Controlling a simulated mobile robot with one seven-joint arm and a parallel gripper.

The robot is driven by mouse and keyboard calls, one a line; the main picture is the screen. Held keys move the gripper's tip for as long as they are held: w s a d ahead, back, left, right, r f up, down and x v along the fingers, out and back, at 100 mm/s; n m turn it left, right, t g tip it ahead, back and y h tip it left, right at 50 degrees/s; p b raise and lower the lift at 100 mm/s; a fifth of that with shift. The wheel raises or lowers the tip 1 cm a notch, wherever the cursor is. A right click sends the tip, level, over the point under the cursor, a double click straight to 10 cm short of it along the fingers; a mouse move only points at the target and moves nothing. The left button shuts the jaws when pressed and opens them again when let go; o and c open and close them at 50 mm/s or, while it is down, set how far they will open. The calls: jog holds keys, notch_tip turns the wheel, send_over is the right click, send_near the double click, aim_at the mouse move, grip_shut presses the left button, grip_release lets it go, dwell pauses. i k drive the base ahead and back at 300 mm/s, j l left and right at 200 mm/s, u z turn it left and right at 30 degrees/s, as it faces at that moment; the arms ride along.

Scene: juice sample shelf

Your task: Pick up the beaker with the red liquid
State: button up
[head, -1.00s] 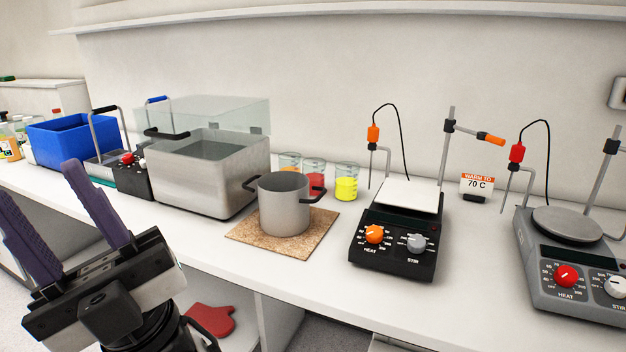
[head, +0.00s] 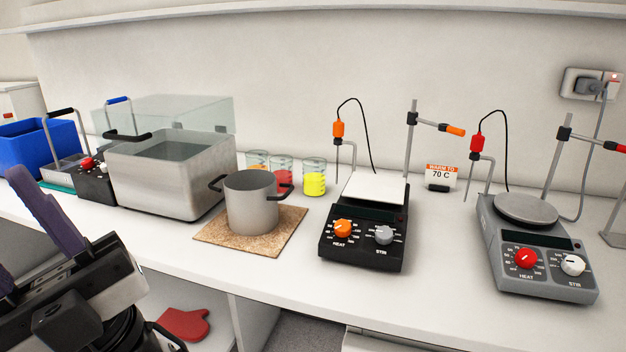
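The beaker with the red liquid (head: 281,176) stands on the bench near the wall, between a beaker with orange liquid (head: 257,160) and a beaker with yellow liquid (head: 314,178). A grey pot (head: 250,204) in front hides part of it. My gripper (head: 20,225) is at the lower left, in front of the bench and well away from the beakers. Its purple fingers stand apart and no object shows between them; the left finger is partly cut off by the picture's edge.
The pot stands on a cork mat (head: 213,235). A metal water bath (head: 165,180) with a raised clear lid is left of it. A black hot plate (head: 362,250) and a grey hot plate (head: 550,275) stand right. Bare bench lies between the hot plates.

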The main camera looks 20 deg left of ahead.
aim_at(280, 166)
jog(key=j, duration=0.75)
jog(key=k+j, duration=0.15)
jog(key=j, duration=1.35)
jog(key=k+j, duration=0.15)
jog(key=j, duration=0.55)
jog(key=i, duration=1.5)
jog(key=l+z, duration=0.05)
